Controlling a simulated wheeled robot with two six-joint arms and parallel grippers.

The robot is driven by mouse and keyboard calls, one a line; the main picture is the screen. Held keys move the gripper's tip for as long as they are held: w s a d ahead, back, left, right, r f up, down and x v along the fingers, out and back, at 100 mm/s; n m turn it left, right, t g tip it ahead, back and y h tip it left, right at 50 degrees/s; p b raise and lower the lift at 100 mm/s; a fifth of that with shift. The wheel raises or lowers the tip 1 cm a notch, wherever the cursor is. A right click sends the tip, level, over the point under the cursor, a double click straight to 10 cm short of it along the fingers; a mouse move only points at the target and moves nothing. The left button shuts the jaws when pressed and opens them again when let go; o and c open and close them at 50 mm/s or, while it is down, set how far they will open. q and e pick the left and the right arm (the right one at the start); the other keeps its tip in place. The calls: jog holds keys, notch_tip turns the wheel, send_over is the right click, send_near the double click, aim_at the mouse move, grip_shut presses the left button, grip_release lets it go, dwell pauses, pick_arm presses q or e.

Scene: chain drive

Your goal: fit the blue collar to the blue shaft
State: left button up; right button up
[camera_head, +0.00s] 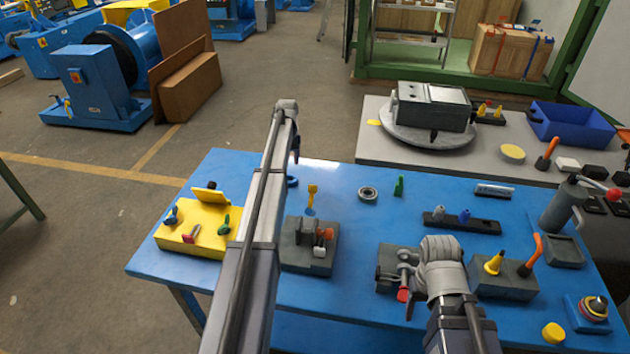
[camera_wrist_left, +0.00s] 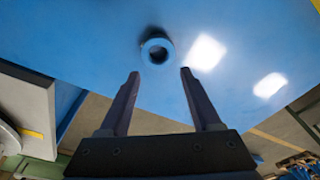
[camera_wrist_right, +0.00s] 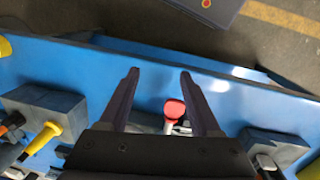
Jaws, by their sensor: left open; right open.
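The blue collar (camera_wrist_left: 157,49) lies flat on the blue table, its round hole facing up, just ahead of my left gripper's fingertips (camera_wrist_left: 160,73). In the head view the collar (camera_head: 293,181) is partly hidden by my left arm. My left gripper is open, empty and apart from it. My right gripper (camera_wrist_right: 159,72) is open over a grey block's red-tipped handle (camera_wrist_right: 174,109), with nothing held.
The yellow block (camera_head: 190,243) is at the table's left. A grey fixture (camera_head: 300,262) stands right of my left arm. A silver ring (camera_head: 368,193) and green piece (camera_head: 399,186) lie at the back. A grey block with yellow and orange pieces (camera_head: 508,285) is right of my right arm.

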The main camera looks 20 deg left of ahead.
aim_at(290, 176)
pick_arm(q)
jog(key=shift+o, duration=0.8)
jog(key=shift+w+d+f, duration=0.1)
jog(key=shift+d+f, duration=0.05)
pick_arm(e)
jog(key=shift+o, duration=0.8)
jog(key=shift+d+f, duration=0.1)
pick_arm(q)
jog(key=shift+o, duration=0.7)
jog(key=shift+f+b, duration=0.3)
jog(key=shift+b, duration=0.1)
pick_arm(e)
jog(key=shift+o, duration=0.7)
jog(key=shift+f, duration=0.3)
pick_arm(q)
jog(key=shift+o, duration=1.1)
jog(key=shift+w+f+b, duration=0.1)
jog(key=shift+f+b, duration=0.7)
jog(key=shift+b, duration=0.05)
pick_arm(e)
jog(key=shift+o, duration=1.1)
jog(key=shift+f, duration=0.8)
pick_arm(q)
jog(key=f+b, duration=0.5)
jog(key=shift+a+f, duration=0.2)
jog(key=shift+a, duration=0.05)
pick_arm(e)
notch_tip(290, 176, down, 5)
jog(key=shift+f, duration=0.2)
